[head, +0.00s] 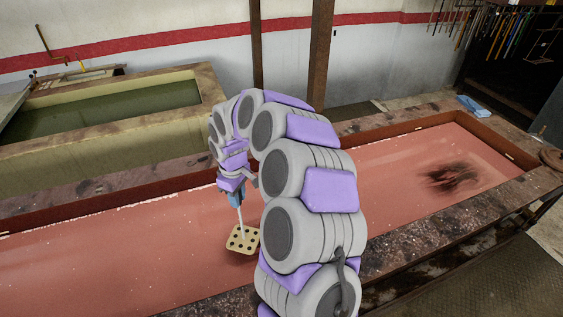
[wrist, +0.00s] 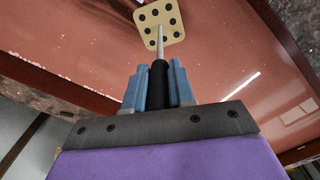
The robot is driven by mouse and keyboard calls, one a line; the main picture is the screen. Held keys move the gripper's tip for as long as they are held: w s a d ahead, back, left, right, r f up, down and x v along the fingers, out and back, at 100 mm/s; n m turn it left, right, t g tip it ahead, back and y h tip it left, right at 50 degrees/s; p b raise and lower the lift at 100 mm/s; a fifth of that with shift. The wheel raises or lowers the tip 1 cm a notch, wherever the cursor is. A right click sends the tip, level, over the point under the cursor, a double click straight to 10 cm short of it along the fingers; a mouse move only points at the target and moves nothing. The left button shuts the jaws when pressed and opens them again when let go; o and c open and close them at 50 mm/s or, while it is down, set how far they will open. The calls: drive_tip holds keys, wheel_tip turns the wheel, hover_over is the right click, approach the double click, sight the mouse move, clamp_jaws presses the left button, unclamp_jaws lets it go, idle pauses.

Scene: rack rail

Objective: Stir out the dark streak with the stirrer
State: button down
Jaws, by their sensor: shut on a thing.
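The stirrer's pale square head (head: 243,239) with several dark holes hangs at or just above the red liquid; I cannot tell whether it touches. In the wrist view the stirrer head (wrist: 159,22) is at the top, on a thin light rod with a black handle. My gripper (head: 235,197) is shut on that handle, its blue fingers (wrist: 159,88) on either side. The dark streak (head: 449,178) lies on the red liquid in the right part of the long trough (head: 400,262), well to the right of the stirrer. My arm hides the middle of the trough.
A second basin (head: 110,112) with greenish liquid stands behind on the left. A rusty post (head: 319,55) rises behind the trough. A blue cloth (head: 477,107) lies beyond the far right corner. Tools (head: 500,25) hang at the back right. The red liquid between my arm and the streak is clear.

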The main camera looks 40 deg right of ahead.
drive_tip(key=s+d+r+n+p, duration=0.2)
drive_tip(key=d+r+n, duration=0.15)
drive_tip(key=d, duration=0.35)
drive_tip(key=s+d+r+n+p, duration=0.2)
drive_tip(key=d+r+n+p, duration=0.15)
drive_tip(key=d, duration=0.35)
wheel_tip(320, 180, down, 17)
drive_tip(key=b, duration=0.6)
drive_tip(key=shift+w+d+r+n, duration=0.2)
drive_tip(key=shift+w+n, duration=0.1)
drive_tip(key=s+d+p, duration=0.1)
drive_tip(key=s+d, duration=0.2)
drive_tip(key=d, duration=0.7)
drive_tip(key=w+a, duration=0.3)
drive_tip(key=a, duration=0.7)
drive_tip(key=w+a, duration=0.2)
drive_tip(key=a, duration=0.8)
drive_tip(key=s+d+p, duration=0.2)
drive_tip(key=d, duration=0.8)
